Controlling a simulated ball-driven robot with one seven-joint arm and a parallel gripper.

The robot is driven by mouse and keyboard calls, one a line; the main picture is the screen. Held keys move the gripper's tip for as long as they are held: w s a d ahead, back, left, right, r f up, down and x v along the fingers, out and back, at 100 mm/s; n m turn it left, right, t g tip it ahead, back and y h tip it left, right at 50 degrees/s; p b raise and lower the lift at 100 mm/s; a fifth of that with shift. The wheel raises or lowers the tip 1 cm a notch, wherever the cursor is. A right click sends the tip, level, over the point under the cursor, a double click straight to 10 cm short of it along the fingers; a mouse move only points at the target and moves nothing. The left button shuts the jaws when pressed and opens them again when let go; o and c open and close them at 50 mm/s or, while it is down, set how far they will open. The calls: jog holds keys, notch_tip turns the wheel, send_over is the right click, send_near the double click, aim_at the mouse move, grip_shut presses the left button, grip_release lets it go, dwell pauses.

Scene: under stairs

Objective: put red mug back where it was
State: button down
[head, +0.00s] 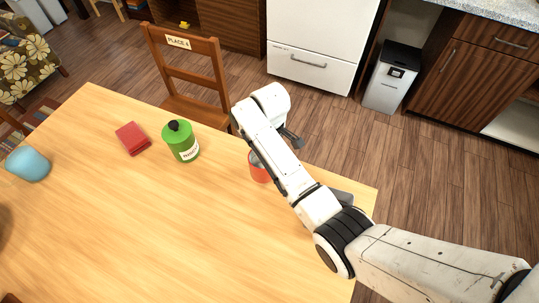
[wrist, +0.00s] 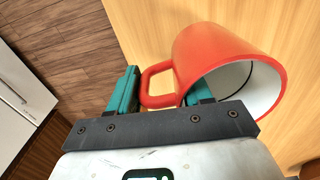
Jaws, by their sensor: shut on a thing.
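The red mug (head: 258,170) shows near the far edge of the wooden table in the head view, partly hidden behind my arm. In the wrist view the red mug (wrist: 215,55) is large, lying sideways in the picture, its pale inside facing right. My gripper (wrist: 163,92) has teal fingers on either side of the handle side of the mug and is shut on it. One finger is left of the handle; the other is partly hidden by the mug. I cannot tell whether the mug touches the table.
On the table (head: 150,220) are a green bottle (head: 182,145), a red box-like item (head: 132,139) and a blue rounded object (head: 28,164). A grey item (head: 342,196) is partly hidden by my arm. A labelled chair (head: 192,75) stands beyond the table. The table's middle is clear.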

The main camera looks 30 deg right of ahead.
jog(key=shift+w+f, duration=0.35)
jog(key=shift+f, duration=1.45)
jog(key=shift+f, duration=0.15)
jog(key=shift+c, duration=2.4)
grip_release()
jog(key=shift+s, duration=0.1)
notch_tip(320, 180, up, 12)
jog(key=shift+r, duration=0.15)
